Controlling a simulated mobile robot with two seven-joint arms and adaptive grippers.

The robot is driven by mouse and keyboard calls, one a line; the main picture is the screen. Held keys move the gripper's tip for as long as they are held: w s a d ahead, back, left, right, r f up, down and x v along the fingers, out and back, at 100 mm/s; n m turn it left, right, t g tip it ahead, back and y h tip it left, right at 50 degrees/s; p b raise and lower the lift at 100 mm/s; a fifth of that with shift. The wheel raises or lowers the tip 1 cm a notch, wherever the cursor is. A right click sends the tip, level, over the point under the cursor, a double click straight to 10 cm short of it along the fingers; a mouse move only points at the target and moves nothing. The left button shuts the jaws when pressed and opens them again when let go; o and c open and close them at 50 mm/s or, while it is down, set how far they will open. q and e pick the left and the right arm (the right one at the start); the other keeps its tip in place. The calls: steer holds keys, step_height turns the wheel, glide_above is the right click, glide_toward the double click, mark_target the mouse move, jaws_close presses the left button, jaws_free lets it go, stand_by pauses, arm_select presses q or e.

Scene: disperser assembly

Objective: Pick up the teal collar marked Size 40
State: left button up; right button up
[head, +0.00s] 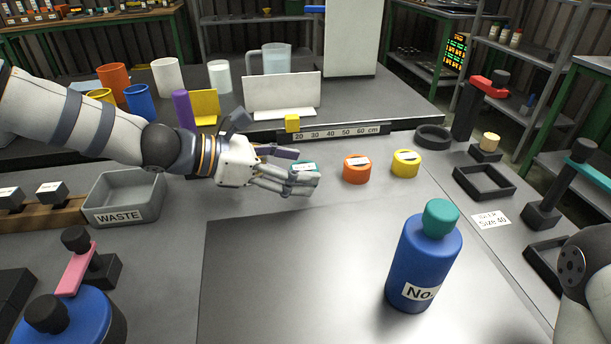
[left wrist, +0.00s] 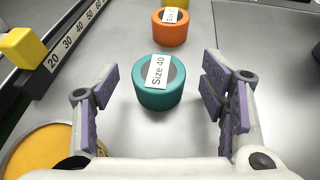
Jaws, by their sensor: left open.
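The teal collar (left wrist: 157,98) stands upright with a white "Size 40" label across its top in the left wrist view. In the head view the teal collar (head: 306,165) is mostly hidden behind my gripper's fingers. My left gripper (head: 296,174) is open and empty. In the left wrist view its purple-padded fingers lie to either side of the collar, nearer the camera, with visible gaps. An orange collar (head: 356,169) and a yellow collar (head: 406,164) stand to its right. My right gripper is out of view.
A scale strip (head: 335,134) with a yellow block (head: 292,123) runs behind the collars. A grey waste bin (head: 124,196) stands left. A blue bottle with teal cap (head: 424,262) stands on the front mat (head: 290,285). Black trays and stands line the right.

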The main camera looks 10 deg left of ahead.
arm_select(q)
steer(key=shift+w+d, duration=0.15)
jaws_close()
